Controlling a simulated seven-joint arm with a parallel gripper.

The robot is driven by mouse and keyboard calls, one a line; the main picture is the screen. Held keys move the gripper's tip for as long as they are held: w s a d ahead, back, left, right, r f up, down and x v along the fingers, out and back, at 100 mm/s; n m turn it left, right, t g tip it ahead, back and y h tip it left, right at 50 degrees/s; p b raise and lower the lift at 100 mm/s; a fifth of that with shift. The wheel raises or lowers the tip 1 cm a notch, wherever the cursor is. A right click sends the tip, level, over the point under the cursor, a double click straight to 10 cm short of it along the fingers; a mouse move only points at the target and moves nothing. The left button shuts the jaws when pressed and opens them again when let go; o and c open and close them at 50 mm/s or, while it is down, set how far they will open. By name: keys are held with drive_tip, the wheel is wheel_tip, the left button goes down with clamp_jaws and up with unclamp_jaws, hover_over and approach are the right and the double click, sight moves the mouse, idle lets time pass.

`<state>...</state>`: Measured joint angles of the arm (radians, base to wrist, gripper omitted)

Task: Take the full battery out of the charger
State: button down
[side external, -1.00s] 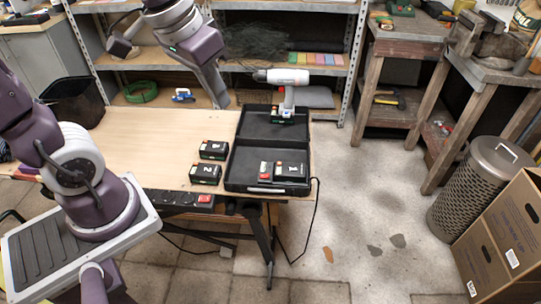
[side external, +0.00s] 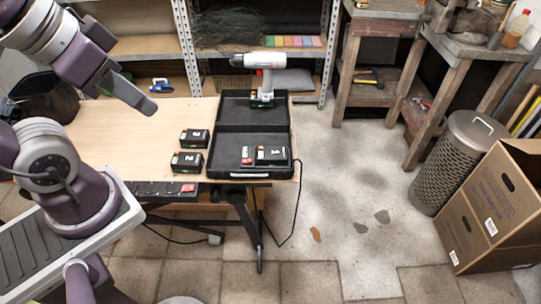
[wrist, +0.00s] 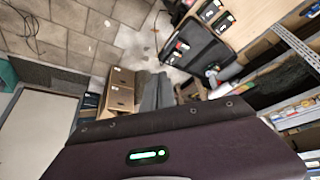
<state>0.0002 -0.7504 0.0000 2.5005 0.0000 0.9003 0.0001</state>
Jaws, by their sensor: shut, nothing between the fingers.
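My gripper (side external: 150,106) is at the upper left in the side external view, shut and empty, above the bench and well left of the batteries. A black battery marked 2 (side external: 187,162) and another black battery (side external: 195,138) behind it stand on the bench, left of an open black case (side external: 253,112). A black battery marked 1 (side external: 272,155) sits in the case's front half, beside a narrow part with red and green marks (side external: 247,155). I cannot tell which part is the charger.
A grey drill (side external: 262,65) stands at the back of the case. Shelves (side external: 205,88) stand behind.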

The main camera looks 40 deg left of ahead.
drive_tip(key=shift+c, duration=2.2)
unclamp_jaws()
